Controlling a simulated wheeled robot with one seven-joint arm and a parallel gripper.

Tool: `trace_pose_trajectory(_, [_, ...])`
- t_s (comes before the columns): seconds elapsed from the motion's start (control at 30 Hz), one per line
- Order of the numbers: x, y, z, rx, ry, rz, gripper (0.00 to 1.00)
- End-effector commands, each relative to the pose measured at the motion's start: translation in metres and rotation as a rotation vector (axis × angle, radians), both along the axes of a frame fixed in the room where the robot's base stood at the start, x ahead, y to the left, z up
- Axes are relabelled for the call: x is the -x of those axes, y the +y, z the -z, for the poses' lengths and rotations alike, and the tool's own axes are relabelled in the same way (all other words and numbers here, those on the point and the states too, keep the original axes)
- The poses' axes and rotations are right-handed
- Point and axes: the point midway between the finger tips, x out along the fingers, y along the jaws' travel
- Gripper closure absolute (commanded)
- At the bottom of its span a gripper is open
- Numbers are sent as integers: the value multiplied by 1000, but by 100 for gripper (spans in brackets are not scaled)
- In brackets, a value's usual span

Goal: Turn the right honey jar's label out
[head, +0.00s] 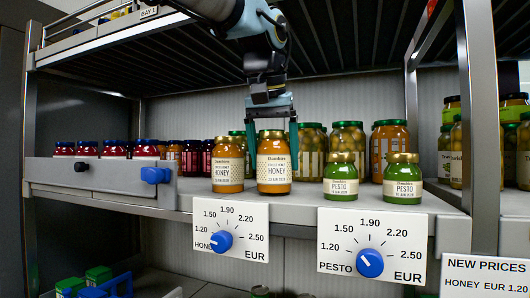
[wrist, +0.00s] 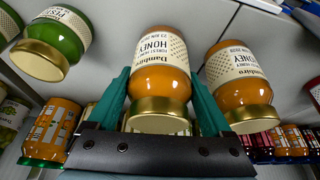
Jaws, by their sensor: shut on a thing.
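The right honey jar (head: 274,180) stands on the shelf, upright, with amber contents and a gold lid. Its cream label faces the front, and the word HONEY is readable in the head view. My gripper (head: 271,145) reaches down from above, its teal fingers on either side of this jar. The wrist view shows the same jar (wrist: 160,82) upside down between the fingers, its label text readable. The left honey jar (head: 228,180) stands close beside it, label also facing roughly forward; it also shows in the wrist view (wrist: 243,92), outside the fingers.
Two green pesto jars (head: 341,187) stand to the right on the shelf. Taller green-lidded jars (head: 347,140) stand behind, and dark red jars (head: 145,149) at left. The shelf above (head: 345,40) is close over my arm. Price dials (head: 231,231) hang on the front edge.

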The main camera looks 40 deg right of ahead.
Motion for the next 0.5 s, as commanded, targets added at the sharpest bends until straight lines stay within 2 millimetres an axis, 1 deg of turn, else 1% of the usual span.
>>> trace_pose_trajectory(0.17, [-1,0,1,4,-1,129,100])
trace_pose_trajectory(0.37, [-1,1,1,4,-1,329,100])
trace_pose_trajectory(0.4, [-1,1,-3,2,-1,365,100])
trace_pose_trajectory(0.5, [-1,1,-3,3,0,447,100])
